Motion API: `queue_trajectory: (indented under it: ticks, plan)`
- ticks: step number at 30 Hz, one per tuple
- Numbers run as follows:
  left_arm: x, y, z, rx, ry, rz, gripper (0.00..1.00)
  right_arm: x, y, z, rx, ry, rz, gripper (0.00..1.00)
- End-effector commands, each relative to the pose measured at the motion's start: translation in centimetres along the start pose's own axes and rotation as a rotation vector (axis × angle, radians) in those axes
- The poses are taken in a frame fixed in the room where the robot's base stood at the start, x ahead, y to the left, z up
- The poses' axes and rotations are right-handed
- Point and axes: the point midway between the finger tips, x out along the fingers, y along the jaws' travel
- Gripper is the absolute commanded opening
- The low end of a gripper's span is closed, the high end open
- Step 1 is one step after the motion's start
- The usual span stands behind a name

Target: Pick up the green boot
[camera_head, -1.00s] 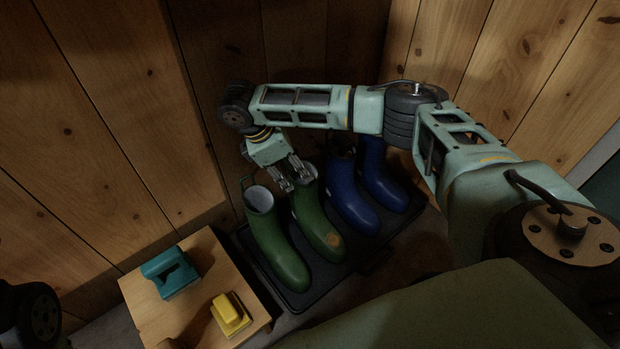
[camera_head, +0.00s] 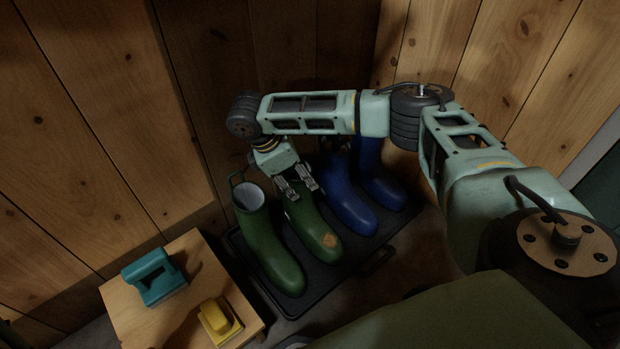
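Two green boots stand side by side on a black tray (camera_head: 291,303). The left green boot (camera_head: 266,248) has its pale-lined opening and a pull loop in plain view. The right green boot (camera_head: 315,232) has a tan patch near its toe. My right gripper (camera_head: 299,188) is over the top of the patched boot, its two fingers apart and pointing down at the shaft. The gripper hides that boot's opening, and I cannot tell whether the fingers touch it. My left gripper is not in view.
Two blue boots, one nearer (camera_head: 347,201) and one farther right (camera_head: 380,180), stand on the same tray. A small wooden table (camera_head: 190,258) at lower left holds a teal object (camera_head: 155,280) and a yellow object (camera_head: 218,322). Plank walls close in behind.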

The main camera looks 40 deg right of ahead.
Motion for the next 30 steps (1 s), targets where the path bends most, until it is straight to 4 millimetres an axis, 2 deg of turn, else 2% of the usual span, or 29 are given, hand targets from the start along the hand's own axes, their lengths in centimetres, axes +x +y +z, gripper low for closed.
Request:
queue_trajectory:
  ticks: [2,14,30]
  plan:
    - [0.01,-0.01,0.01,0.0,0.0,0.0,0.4,-0.03,0.0,0.02,0.0,0.0,0.0,0.35]
    - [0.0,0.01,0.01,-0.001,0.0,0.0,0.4,-0.02,0.0,0.0,0.0,0.0,0.0,0.0]
    - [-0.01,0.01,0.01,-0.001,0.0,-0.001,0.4,-0.06,0.07,-0.04,0.002,0.002,0.003,0.0]
